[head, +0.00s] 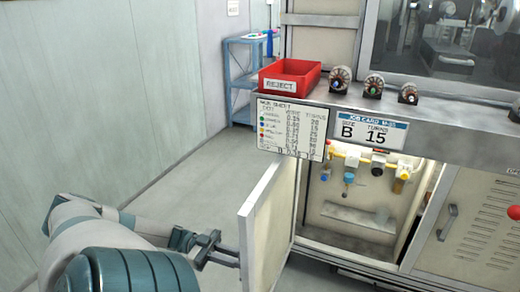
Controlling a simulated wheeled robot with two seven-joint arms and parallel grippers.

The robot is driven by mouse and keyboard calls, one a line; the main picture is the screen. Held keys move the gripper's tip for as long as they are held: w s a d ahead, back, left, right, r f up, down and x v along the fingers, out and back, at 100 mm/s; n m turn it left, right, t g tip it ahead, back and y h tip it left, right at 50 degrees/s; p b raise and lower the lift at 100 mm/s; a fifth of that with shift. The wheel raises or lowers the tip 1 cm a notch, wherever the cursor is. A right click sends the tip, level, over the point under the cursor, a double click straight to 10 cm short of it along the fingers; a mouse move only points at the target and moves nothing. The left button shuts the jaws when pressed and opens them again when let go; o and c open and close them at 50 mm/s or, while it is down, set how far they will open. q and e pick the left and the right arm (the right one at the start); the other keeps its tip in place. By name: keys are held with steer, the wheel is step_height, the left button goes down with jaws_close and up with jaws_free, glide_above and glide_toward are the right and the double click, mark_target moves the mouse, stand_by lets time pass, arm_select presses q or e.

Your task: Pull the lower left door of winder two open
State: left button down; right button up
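The lower left door (267,232) of the winder is a pale panel that stands swung out from the cabinet. The compartment (350,195) behind it is open to view. My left gripper (232,258) is at the left face of the door, with its fingers pointing at the panel. The fingertips are close to or touching the door. I cannot see a handle between them or tell whether they are shut on one. My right gripper is not in view.
A red REJECT bin (290,78) and several wound armatures (373,86) stand on the ledge above. A job card (368,131) reads B 15. A closed vented door (485,225) is at right. Clear floor (190,195) lies left of the open door; a blue shelf (243,75) stands behind.

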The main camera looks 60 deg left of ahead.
arm_select(q)
steer(key=shift+w+v, duration=0.25)
steer(key=shift+v, duration=1.9)
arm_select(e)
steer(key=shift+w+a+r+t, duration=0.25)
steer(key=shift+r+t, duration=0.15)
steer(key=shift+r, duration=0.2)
arm_select(q)
steer(key=shift+a, duration=0.2)
steer(key=c, duration=1.7)
jaws_free()
steer(key=shift+a, duration=0.1)
